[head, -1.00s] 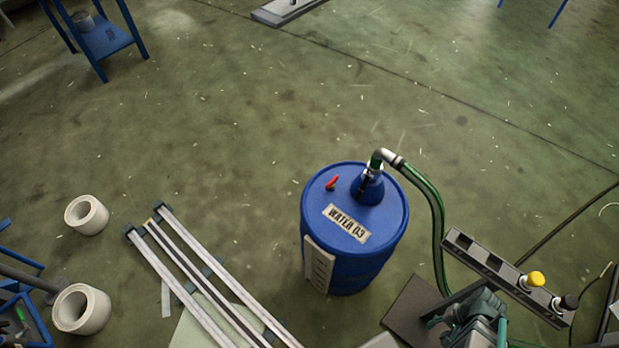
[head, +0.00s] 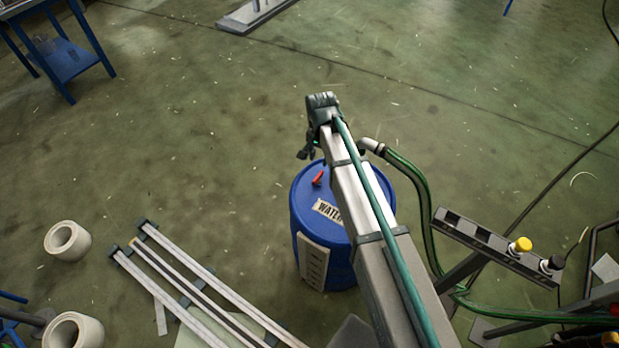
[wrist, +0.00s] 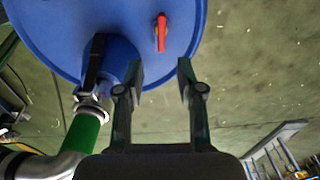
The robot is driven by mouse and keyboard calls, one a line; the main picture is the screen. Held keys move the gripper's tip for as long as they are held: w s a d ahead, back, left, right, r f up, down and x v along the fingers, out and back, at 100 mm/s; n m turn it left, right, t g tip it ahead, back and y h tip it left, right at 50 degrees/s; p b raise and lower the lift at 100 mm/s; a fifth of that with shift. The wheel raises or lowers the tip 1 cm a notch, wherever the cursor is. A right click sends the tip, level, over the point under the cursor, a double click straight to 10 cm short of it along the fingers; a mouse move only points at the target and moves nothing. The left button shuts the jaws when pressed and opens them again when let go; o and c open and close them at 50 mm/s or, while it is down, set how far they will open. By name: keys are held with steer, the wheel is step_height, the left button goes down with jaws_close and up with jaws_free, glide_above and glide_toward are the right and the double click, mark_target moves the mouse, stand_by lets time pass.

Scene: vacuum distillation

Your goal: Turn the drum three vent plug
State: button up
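The blue drum (head: 313,252) stands on the floor, its "WATER" label (head: 328,211) partly hidden by my arm. The red vent plug (head: 318,178) sits on the drum's lid near the far left side. In the wrist view the plug (wrist: 161,32) shows as a red handle pointing lengthwise up the picture, beyond my fingertips and between their lines. My gripper (wrist: 160,82) is open and empty, with its fingers apart. In the head view my gripper (head: 306,152) is at the arm's end, above the drum and just beyond the plug.
A blue neck with a black lever (wrist: 95,62) and a green hose (wrist: 85,135) rises from the lid beside my gripper. A rail with yellow and black knobs (head: 500,245) stands to the right. Metal profiles (head: 205,285) lie at lower left.

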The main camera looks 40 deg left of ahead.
mark_target(318, 176)
steer(key=shift+m, duration=0.3)
steer(key=f, duration=0.3)
steer(key=f+p, duration=0.1)
steer(key=f, duration=0.3)
steer(key=f+p, duration=0.1)
steer(key=f, duration=0.3)
steer(key=shift+w+a+f, duration=0.2)
steer(key=shift+w+a, duration=0.05)
jaws_close()
